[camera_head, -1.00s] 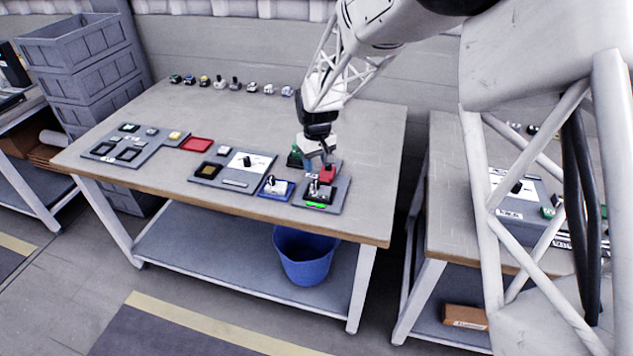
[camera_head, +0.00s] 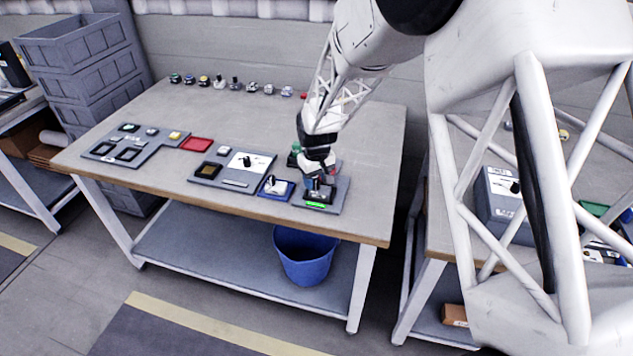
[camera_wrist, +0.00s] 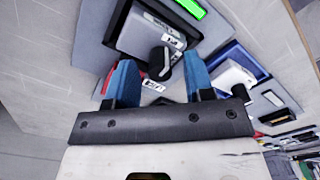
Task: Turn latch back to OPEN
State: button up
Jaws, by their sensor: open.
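The latch is a black turning knob (camera_wrist: 160,62) on a grey box (camera_wrist: 150,32), seen in the wrist view. Small white labels with dark lettering sit beside the knob; I cannot read them surely. My gripper (camera_wrist: 160,80) is open, with one blue finger on each side of the knob and gaps showing. Contact is not visible. In the head view my gripper (camera_head: 316,172) is over the rightmost grey station (camera_head: 338,195) and hides most of the box. A green light bar (camera_head: 316,205) glows at the station's front; it also shows in the wrist view (camera_wrist: 190,8).
A blue tray (camera_head: 276,190) with a small device sits just left of the station. A grey panel (camera_head: 205,172) and a red tray (camera_head: 197,144) lie further left. Several small parts line the table's back edge. A blue bin (camera_head: 303,255) stands below.

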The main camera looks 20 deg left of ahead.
aim_at(316, 181)
jog(key=shift+f, duration=0.55)
jog(key=shift+c, duration=0.5)
grip_shut()
jog(key=shift+n, duration=0.4)
jog(key=shift+o, duration=0.5)
grip_release()
jog(key=shift+r, duration=0.15)
jog(key=shift+r, duration=3.8)
